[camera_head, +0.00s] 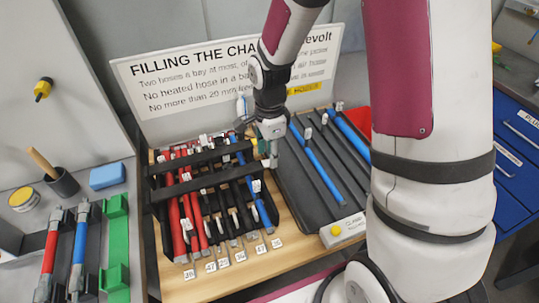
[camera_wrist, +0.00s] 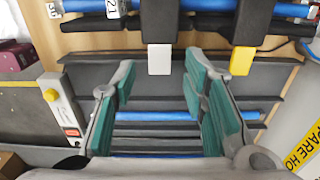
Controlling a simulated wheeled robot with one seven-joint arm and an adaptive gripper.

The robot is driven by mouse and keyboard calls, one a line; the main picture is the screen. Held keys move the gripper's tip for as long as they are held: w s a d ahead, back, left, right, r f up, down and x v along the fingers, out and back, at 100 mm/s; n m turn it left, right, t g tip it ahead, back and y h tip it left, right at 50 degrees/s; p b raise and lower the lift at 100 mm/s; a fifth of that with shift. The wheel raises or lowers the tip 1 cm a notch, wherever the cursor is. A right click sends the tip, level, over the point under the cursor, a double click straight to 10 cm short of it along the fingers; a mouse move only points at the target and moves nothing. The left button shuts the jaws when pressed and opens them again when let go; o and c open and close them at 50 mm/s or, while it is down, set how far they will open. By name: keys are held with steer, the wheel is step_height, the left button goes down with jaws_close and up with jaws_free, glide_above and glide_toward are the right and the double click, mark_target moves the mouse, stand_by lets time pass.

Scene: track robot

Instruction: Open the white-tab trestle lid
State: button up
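In the wrist view a white tab (camera_wrist: 160,58) hangs from the end of a dark trestle lid (camera_wrist: 152,22). The lid lies across blue and black hoses. My gripper (camera_wrist: 160,78) is open, with its teal-padded fingers spread to either side of the white tab's line. The tab shows in the gap near the fingertips, and I see no contact. A yellow tab (camera_wrist: 241,60) on a neighbouring lid is right of the right finger. In the head view my gripper (camera_head: 271,150) is at the right end of the black trestle bars (camera_head: 205,178); the white tab cannot be made out there.
Red, black and blue hoses lie under the trestle bars on a wooden board (camera_head: 215,286). A dark ribbed tray (camera_head: 300,193) with blue hoses is to the right. A sign (camera_head: 180,80) stands behind. A blue block (camera_head: 107,176) and a cup (camera_head: 62,182) are at left.

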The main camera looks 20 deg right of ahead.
steer(key=shift+f, duration=0.85)
steer(key=shift+c, duration=0.2)
jaws_close()
steer(key=shift+s, duration=0.1)
